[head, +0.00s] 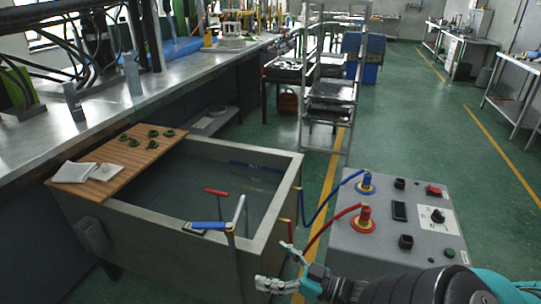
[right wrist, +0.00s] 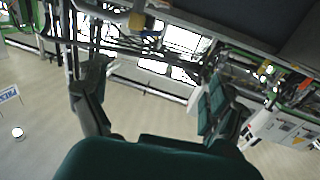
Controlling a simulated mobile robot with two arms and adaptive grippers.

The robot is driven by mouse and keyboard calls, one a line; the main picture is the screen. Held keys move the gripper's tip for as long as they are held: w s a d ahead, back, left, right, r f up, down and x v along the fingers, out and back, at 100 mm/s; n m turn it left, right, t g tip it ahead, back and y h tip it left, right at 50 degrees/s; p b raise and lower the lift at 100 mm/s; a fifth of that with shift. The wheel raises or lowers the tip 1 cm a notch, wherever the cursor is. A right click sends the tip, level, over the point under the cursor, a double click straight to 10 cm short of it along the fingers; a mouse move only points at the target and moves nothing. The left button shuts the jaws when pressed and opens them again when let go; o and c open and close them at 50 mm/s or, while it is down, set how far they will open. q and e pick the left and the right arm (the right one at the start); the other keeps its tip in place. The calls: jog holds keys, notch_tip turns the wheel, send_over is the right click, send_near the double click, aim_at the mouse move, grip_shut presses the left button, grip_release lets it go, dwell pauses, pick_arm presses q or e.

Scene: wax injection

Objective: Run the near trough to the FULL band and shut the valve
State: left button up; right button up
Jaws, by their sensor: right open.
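The near trough (head: 271,222) is a grey open tank in the head view, with dark liquid low inside; I cannot make out a FULL band. I cannot tell whether the valve is open. My right gripper (head: 279,268) is open and empty, right of the blue lever and apart from it. Its fingers also show in the right wrist view (right wrist: 155,105), with nothing between them. My left gripper is not in view.
A wooden slatted board (head: 135,160) with several green pieces and white cloths covers the trough's left part. A grey control box (head: 385,235) with blue and red hoses stands at right. A metal rack (head: 329,90) stands behind.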

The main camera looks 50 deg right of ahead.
aim_at(209, 226)
jog(key=shift+a, duration=0.15)
jog(key=c, duration=0.4)
jog(key=w+a+n, duration=0.1)
jog(key=a+n, duration=0.1)
jog(key=n, duration=0.1)
jog(key=w+a+f+n+b, duration=0.1)
jog(key=a+n, duration=0.2)
jog(key=a+f+n+b, duration=0.1)
jog(key=a+n, duration=0.2)
jog(key=shift+w+f, duration=0.1)
jog(key=shift+w, duration=0.3)
jog(key=c, duration=1)
jog(key=w+n+h, duration=0.1)
jog(key=w+a+r+n+h+b, duration=0.1)
jog(key=n, duration=0.1)
jog(key=w+n+h, duration=0.1)
jog(key=shift+w+a+r+n+h, duration=0.15)
jog(key=shift+w+a+n+h, duration=0.2)
jog(key=shift+n+h, duration=0.05)
grip_shut()
jog(key=w+d+n+h+p, duration=0.1)
jog(key=w+d, duration=0.2)
jog(key=w, duration=1)
jog(key=shift+w+d+r+t, duration=0.25)
jog(key=shift+w+r+t, duration=0.05)
jog(key=shift+r, duration=0.15)
